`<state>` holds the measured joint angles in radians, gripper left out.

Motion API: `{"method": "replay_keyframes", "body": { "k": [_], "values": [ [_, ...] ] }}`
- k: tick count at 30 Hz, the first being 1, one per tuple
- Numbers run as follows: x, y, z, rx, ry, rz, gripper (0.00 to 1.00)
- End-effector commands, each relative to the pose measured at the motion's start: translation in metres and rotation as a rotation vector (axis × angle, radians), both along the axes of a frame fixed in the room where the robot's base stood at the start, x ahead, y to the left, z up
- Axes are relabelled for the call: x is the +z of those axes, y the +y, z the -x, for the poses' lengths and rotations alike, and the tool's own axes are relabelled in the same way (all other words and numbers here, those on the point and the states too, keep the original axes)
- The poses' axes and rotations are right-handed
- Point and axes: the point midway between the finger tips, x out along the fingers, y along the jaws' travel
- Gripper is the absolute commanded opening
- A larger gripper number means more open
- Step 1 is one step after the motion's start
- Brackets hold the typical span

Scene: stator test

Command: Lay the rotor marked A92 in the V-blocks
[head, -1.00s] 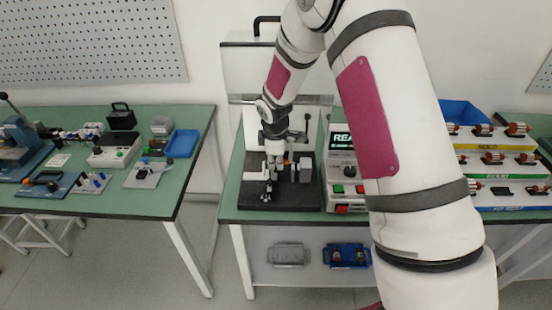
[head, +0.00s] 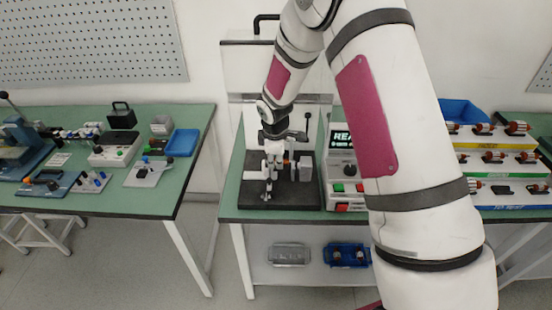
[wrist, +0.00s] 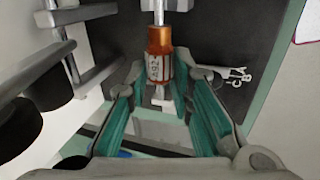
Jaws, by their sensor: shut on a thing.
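My gripper (head: 272,166) is low over the black base plate (head: 250,195) of the test stand on the middle bench. In the wrist view my gripper (wrist: 160,88) has its teal fingers on both sides of a rotor (wrist: 159,58) and is shut on it. The rotor has an orange-copper body, a pale label and a silver shaft. The label's marking is too small to read surely. The V-blocks cannot be made out clearly around the gripper. I cannot tell whether the rotor touches them.
A grey block (head: 305,168) stands on the plate, right of the gripper. A control box (head: 345,185) with green and red buttons is farther right. A tiered rack (head: 507,171) holds several rotors. The left bench (head: 150,204) carries tools and a blue tray (head: 183,142).

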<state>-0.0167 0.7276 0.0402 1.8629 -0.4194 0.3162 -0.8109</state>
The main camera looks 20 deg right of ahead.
Motion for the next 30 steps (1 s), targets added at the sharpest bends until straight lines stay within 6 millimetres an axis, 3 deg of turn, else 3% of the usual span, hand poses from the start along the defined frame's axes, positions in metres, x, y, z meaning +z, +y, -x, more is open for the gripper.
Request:
{"method": "replay_keyframes", "body": {
  "k": [1,30],
  "values": [
    [-0.018,-0.005,0.006,-0.005,0.027,0.004,0.0],
    [-0.033,-0.009,0.005,-0.008,0.026,0.005,0.0]
  ]
}}
